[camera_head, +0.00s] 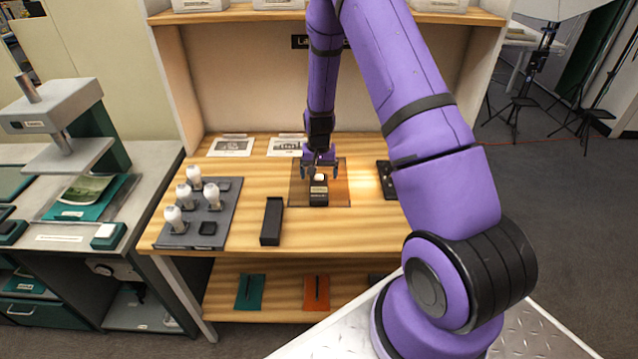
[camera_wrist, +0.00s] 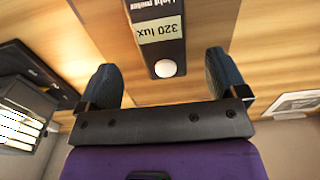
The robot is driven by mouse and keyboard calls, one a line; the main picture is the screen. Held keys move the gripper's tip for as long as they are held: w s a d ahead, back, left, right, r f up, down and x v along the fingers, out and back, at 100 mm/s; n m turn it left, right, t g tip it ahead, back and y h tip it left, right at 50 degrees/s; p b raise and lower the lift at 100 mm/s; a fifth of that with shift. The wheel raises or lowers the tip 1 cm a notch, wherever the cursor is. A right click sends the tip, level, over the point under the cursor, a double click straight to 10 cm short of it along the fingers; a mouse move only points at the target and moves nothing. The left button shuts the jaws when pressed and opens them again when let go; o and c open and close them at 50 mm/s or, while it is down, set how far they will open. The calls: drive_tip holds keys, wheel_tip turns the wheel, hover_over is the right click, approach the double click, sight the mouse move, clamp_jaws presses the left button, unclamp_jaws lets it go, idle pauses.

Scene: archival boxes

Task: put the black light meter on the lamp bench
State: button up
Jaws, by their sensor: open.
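The black light meter (camera_head: 319,198) stands on a brown mat on the wooden lamp bench (camera_head: 340,226). It has a pale label and a white dome at one end. In the wrist view the light meter (camera_wrist: 161,38) reads "Light meter" and "320 lux". My gripper (camera_head: 320,171) is open just above and behind the meter in the head view. In the wrist view the fingers of my gripper (camera_wrist: 161,66) are apart on either side of the meter's dome end, with gaps on both sides. I cannot tell exactly how high the fingers are above it.
A grey board (camera_head: 217,220) with several white bulbs stands left on the bench. A black narrow box (camera_head: 271,221) is left of the mat (camera_head: 342,187). A dark strip (camera_head: 387,180) lies to the right. Picture cards (camera_head: 231,146) lie at the back. Bare wood shows in front.

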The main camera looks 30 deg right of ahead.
wheel_tip(320, 180, up, 6)
wheel_tip(320, 180, up, 14)
drive_tip(key=r+n+t, duration=0.1)
drive_tip(key=n, duration=0.1)
hover_over(319, 187)
drive_tip(key=s+a, duration=0.3)
drive_tip(key=a, duration=0.1)
drive_tip(key=s+a+r+n+t, duration=0.1)
drive_tip(key=s+a+r, duration=0.15)
drive_tip(key=r, duration=0.25)
drive_tip(key=s+a+r+t, duration=0.1)
drive_tip(key=s+r, duration=0.3)
drive_tip(key=r, duration=0.1)
drive_tip(key=s+a+r+n, duration=0.1)
drive_tip(key=s+a+r, duration=0.1)
drive_tip(key=s, duration=0.5)
drive_tip(key=s+a+r+n+t, duration=0.1)
drive_tip(key=s+r, duration=0.4)
drive_tip(key=s, duration=0.2)
drive_tip(key=s+a+r+n+t, duration=0.1)
drive_tip(key=s+r, duration=0.3)
drive_tip(key=s, duration=0.4)
drive_tip(key=shift+a+r+n, duration=0.25)
drive_tip(key=shift+a+n, duration=0.15)
drive_tip(key=shift+a, duration=0.4)
